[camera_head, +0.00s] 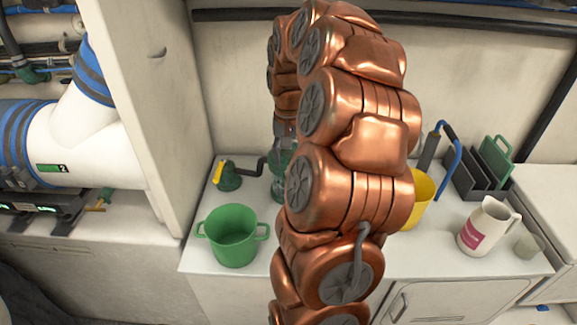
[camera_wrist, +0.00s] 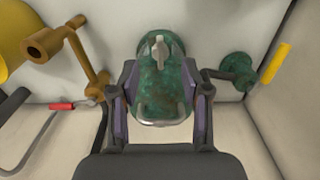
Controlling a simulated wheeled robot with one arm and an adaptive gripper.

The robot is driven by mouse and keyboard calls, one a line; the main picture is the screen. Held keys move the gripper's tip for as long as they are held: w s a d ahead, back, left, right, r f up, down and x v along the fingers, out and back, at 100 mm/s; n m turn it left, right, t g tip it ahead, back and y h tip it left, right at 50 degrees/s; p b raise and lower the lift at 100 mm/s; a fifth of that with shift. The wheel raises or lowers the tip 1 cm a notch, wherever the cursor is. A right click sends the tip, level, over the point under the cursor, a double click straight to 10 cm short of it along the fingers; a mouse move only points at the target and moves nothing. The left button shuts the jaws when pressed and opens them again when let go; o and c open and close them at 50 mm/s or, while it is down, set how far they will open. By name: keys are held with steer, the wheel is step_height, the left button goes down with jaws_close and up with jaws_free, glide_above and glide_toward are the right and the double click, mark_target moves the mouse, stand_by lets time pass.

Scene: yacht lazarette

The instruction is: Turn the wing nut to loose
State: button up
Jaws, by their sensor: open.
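The wing nut (camera_wrist: 158,50) shows in the wrist view as a small pale metal piece on the top of a weathered green metal body (camera_wrist: 165,88). A wire bail crosses the body's near side. My gripper (camera_wrist: 161,78) is open, with one finger on each side of the green body. The wing nut lies between and slightly beyond the fingertips. I cannot tell whether the fingers touch the body. In the head view the green body (camera_head: 281,180) is partly hidden behind my copper arm, and the wing nut cannot be made out.
A green crank with a yellow handle (camera_head: 218,172) stands left of the body. A green pot (camera_head: 232,245) is at the front left. A yellow bucket (camera_head: 424,190), a rack (camera_head: 480,178) and a white jug (camera_head: 486,230) are to the right. A bronze crank-shaped piece (camera_wrist: 75,50) is near my gripper.

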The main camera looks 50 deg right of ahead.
mark_target(288, 170)
steer(key=shift+f, duration=2)
jaws_close()
